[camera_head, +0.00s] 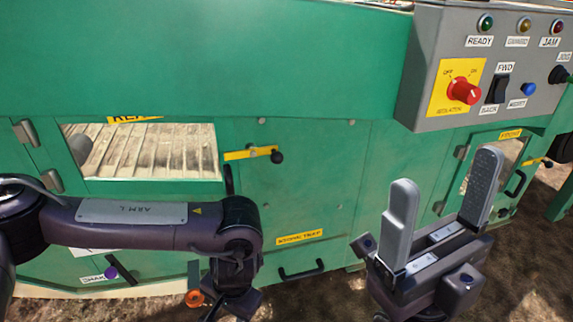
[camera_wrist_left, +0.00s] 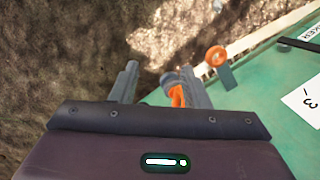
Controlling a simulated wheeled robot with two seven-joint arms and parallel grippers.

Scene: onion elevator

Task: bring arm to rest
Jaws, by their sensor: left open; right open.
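My right gripper (camera_head: 442,215) stands in front of the green machine (camera_head: 330,170), its two grey fingers pointing up, wide apart and empty. My left arm comes in from the left across the machine's lower front, bent down at the wrist. Its gripper points downward and is mostly hidden in the head view. In the left wrist view the left gripper (camera_wrist_left: 155,85) shows two fingers apart over brown ground, with nothing clearly held. An orange part (camera_wrist_left: 178,95) shows by the right-hand finger; I cannot tell if it touches.
A grey control box (camera_head: 425,75) with a red knob (camera_head: 464,91) and lamps sits at upper right. A window (camera_head: 150,150) shows slats inside. A small orange knob (camera_head: 194,298) is close to my left wrist, also in the left wrist view (camera_wrist_left: 216,56). Dirt ground (camera_head: 340,300) lies below.

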